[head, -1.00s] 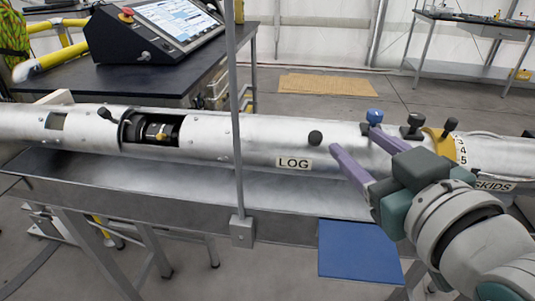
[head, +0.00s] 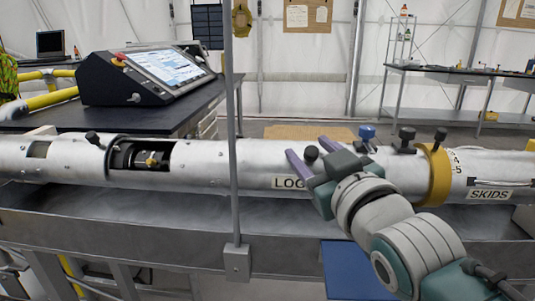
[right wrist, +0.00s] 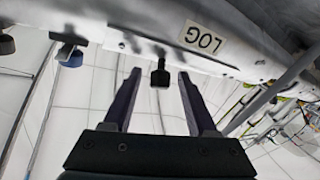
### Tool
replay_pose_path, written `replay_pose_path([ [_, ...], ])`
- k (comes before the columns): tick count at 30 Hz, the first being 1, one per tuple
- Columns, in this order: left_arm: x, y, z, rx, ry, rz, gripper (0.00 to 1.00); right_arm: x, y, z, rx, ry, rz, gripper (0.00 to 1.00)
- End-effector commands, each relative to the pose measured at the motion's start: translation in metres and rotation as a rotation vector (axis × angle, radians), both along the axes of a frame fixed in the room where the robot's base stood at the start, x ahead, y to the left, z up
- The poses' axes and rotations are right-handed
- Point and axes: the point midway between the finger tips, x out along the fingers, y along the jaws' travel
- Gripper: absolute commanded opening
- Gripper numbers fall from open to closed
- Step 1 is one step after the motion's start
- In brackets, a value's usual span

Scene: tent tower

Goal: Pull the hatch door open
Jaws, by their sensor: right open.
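A long silver tube (head: 205,160) lies across the head view. A black knob (head: 312,154) stands on it by the "LOG" label (head: 287,183); I cannot make out the hatch door's edges there. My right gripper (head: 306,146) is open, with its purple fingers on either side of this knob. In the right wrist view the knob (right wrist: 160,76) sits between the two open fingertips (right wrist: 160,71), with a gap on each side. The "LOG" label also shows there (right wrist: 203,38). My left gripper is not in view.
A thin grey post (head: 233,130) stands in front of the tube, left of my gripper. A blue knob (head: 367,132), another black knob (head: 406,138) and a yellow ring (head: 435,175) are to the right. An open cutout (head: 140,156) is at left. A console (head: 145,75) stands behind.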

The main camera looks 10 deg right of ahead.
Motion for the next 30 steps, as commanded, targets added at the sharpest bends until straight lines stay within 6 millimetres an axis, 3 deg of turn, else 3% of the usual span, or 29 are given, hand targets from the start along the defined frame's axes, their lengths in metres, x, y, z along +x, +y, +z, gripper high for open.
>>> replay_pose_path([
  [11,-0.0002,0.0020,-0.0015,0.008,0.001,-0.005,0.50,0.0057,0.0002,0.0002,0.001,0.001,0.000,0.57],
  [26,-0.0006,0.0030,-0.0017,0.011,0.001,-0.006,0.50,0.0055,0.0002,0.0001,0.000,0.001,0.000,0.01],
  [30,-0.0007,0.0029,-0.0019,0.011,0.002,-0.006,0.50,0.0055,0.0002,0.0001,0.000,0.001,0.000,0.00],
])
